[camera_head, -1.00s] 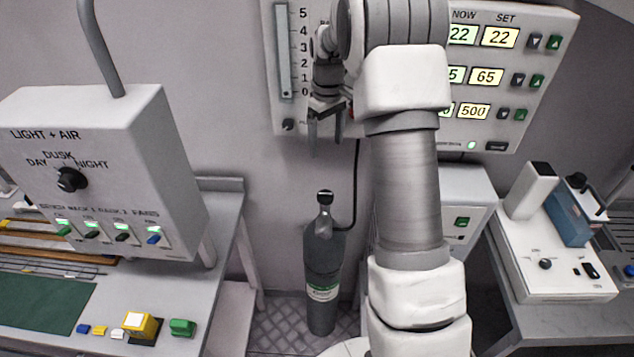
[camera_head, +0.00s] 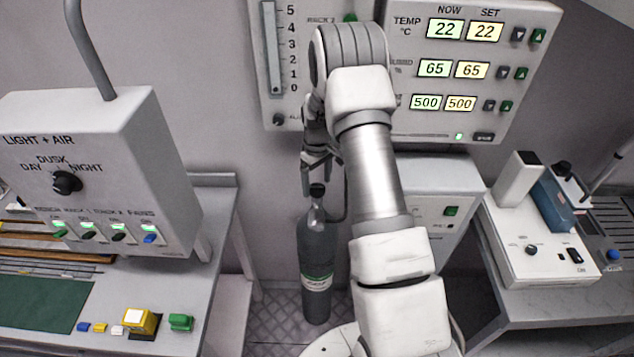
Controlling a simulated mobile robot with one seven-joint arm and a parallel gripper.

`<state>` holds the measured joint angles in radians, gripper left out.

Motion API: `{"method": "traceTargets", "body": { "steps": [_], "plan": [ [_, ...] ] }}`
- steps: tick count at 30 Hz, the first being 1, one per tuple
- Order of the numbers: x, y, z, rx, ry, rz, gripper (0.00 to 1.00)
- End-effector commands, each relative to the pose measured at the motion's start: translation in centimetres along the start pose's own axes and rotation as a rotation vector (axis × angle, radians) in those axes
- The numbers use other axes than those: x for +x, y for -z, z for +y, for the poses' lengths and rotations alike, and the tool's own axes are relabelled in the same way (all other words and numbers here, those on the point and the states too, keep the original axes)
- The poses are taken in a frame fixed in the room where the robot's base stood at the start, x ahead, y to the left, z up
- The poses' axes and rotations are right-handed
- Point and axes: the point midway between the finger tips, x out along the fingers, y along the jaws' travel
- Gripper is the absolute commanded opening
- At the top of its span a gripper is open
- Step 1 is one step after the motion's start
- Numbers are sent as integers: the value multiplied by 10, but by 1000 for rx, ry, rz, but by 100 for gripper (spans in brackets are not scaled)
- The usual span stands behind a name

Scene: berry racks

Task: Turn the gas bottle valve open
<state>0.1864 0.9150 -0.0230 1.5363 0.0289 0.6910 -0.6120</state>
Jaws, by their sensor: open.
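The gas bottle (camera_head: 315,262) is a dark grey cylinder with a green and white label, upright on the floor in the middle of the view. Its black valve knob (camera_head: 317,190) is on top of the neck. My gripper (camera_head: 318,180) points down just above the knob, with its dark fingers apart. The fingertips are close to the knob's height; I cannot tell whether they are around it or touch it. A hose runs from the bottle's neck up to the right, partly hidden by my arm.
A wall panel (camera_head: 470,70) with number displays hangs behind my arm. The left bench holds a grey light and air control box (camera_head: 95,170) and small coloured blocks. A white device (camera_head: 540,245) stands on the right bench. A white cabinet (camera_head: 440,190) is right of the bottle.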

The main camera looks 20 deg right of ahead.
Motion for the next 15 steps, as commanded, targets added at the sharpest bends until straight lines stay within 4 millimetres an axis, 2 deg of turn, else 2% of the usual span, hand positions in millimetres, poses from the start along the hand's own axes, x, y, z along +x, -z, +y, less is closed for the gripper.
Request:
{"method": "traceTargets", "body": {
  "steps": [5, 13, 15],
  "plan": [
    [10, 0, 0, 0, 0, 0, 88],
    [11, 0, 0, 0, 0, 1, 88],
    [11, 0, 0, 0, 0, 1, 77]
  ]
}}
